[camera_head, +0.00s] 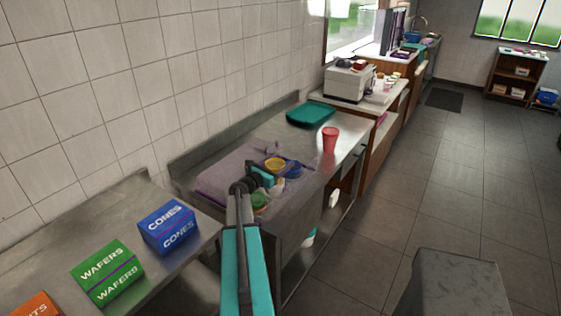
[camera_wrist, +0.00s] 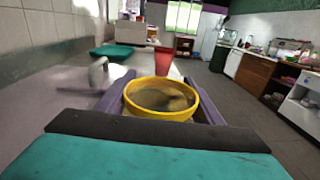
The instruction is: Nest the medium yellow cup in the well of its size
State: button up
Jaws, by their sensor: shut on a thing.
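The yellow cup (camera_wrist: 160,98) is between my fingers in the wrist view, with its round rim facing up and something dull brownish inside it. My gripper (camera_wrist: 160,105) is shut on the cup, one purple finger on each side. In the head view the yellow cup (camera_head: 275,164) shows at the end of my gripper (camera_head: 268,173), over the steel counter with the purple-grey block. Other cups, a blue one (camera_head: 293,169) and a green one (camera_head: 259,201), are close by. The wells cannot be made out, as my arm and the cups cover that part.
A red tumbler (camera_head: 330,139) and a teal tray (camera_head: 311,114) stand farther back on the counter (camera_head: 262,130). A metal handle (camera_wrist: 98,73) rises at left in the wrist view. Blue cones (camera_head: 168,227) and green wafers (camera_head: 108,272) boxes stand on the near counter.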

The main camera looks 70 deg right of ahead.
jog(key=shift+f+b, duration=0.4)
jog(key=shift+f, duration=0.35)
jog(key=shift+r, duration=0.1)
jog(key=o, duration=1.1)
jog(key=shift+r, duration=0.1)
jog(key=shift+r+p, duration=1.8)
jog(key=shift+r, duration=2.6)
